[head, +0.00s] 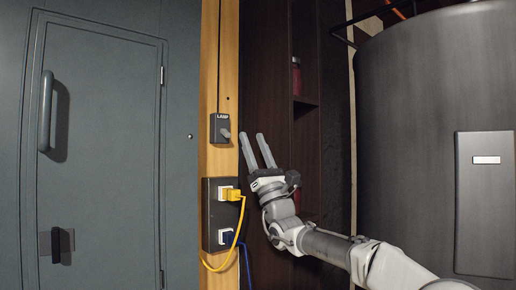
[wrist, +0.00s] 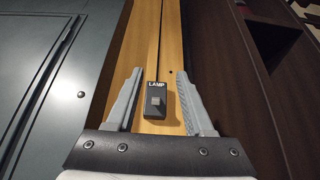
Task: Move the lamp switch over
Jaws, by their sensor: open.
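The lamp switch is a small dark box (head: 220,128) labelled LAMP, fixed on a wooden post, with a grey toggle on its front. In the wrist view the lamp switch (wrist: 156,101) sits between the two fingers in the picture, with its toggle seen end on. My gripper (head: 253,135) is open and empty, just right of the switch in the head view. In the wrist view my gripper (wrist: 158,72) has a finger on each side of the switch. Contact with the switch cannot be made out.
Below the switch, a dark outlet box (head: 208,216) holds a yellow plug (head: 233,195) and a blue plug (head: 227,237) with hanging cords. A grey door (head: 100,130) with a handle is at left. Dark shelving (head: 268,70) and a large grey tank (head: 430,90) stand at right.

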